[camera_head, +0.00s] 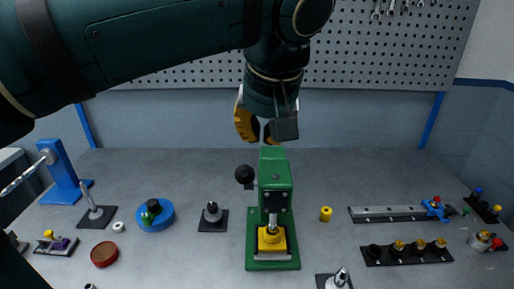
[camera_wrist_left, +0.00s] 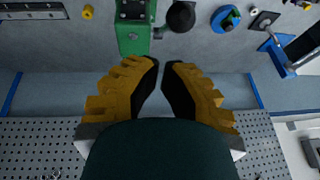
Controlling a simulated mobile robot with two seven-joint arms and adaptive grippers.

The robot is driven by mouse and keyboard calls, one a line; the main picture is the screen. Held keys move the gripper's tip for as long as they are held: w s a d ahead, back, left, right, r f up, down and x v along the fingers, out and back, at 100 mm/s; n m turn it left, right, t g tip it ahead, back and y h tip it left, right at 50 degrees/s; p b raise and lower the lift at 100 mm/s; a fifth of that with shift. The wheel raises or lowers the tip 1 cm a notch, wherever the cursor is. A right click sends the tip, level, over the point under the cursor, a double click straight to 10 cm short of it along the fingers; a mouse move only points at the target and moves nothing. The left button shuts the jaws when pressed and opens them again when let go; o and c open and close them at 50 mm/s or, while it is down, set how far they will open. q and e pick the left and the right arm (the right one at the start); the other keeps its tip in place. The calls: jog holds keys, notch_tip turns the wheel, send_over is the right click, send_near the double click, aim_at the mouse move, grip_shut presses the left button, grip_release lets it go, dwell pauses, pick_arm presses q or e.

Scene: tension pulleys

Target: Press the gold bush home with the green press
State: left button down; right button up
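The green press (camera_head: 275,185) stands upright at the middle of the bench, with a silver ram above a yellow block (camera_head: 271,239) on its base. The black ball (camera_head: 244,174) of its lever sticks out at the left; it also shows in the wrist view (camera_wrist_left: 181,16). I cannot make out a gold bush under the ram. Several small gold-topped pieces (camera_head: 419,245) stand on a black strip at the right. My left gripper (camera_head: 257,137) is behind and above the press, apart from it and the ball. In the wrist view its yellow fingers (camera_wrist_left: 160,66) have a narrow empty gap between their tips.
A blue round fixture (camera_head: 155,216) and a small cone on a black plate (camera_head: 213,218) stand left of the press. A yellow cylinder (camera_head: 326,214) and a grey rail (camera_head: 388,213) lie to the right. The bench behind the press is clear up to the pegboard wall.

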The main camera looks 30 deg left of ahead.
pick_arm(q)
jog(key=w+a+r+n+g+h+p, duration=0.25)
jog(key=w+a+r+h, duration=0.2)
jog(key=a, duration=0.35)
jog(key=shift+t, duration=0.35)
jog(key=f+b, duration=0.1)
jog(key=f, duration=0.2)
jog(key=d+f, duration=0.1)
jog(key=f, duration=0.2)
jog(key=f+b, duration=0.1)
jog(key=f, duration=0.3)
jog(key=shift+d+b, duration=0.15)
jog(key=shift+b, duration=0.2)
jog(key=shift+s+d+f+b, duration=0.25)
jog(key=shift+s+d+f, duration=0.15)
jog(key=shift+f, duration=0.25)
jog(key=shift+s+d+f+b, duration=0.2)
jog(key=shift+s+d+f, duration=0.15)
jog(key=shift+f, duration=0.25)
jog(key=shift+s+d+f, duration=0.2)
jog(key=shift+d+f, duration=0.1)
jog(key=shift+d, duration=0.05)
pick_arm(e)
jog(key=shift+f, duration=0.3)
jog(key=shift+s, duration=0.1)
jog(key=shift+f, duration=0.1)
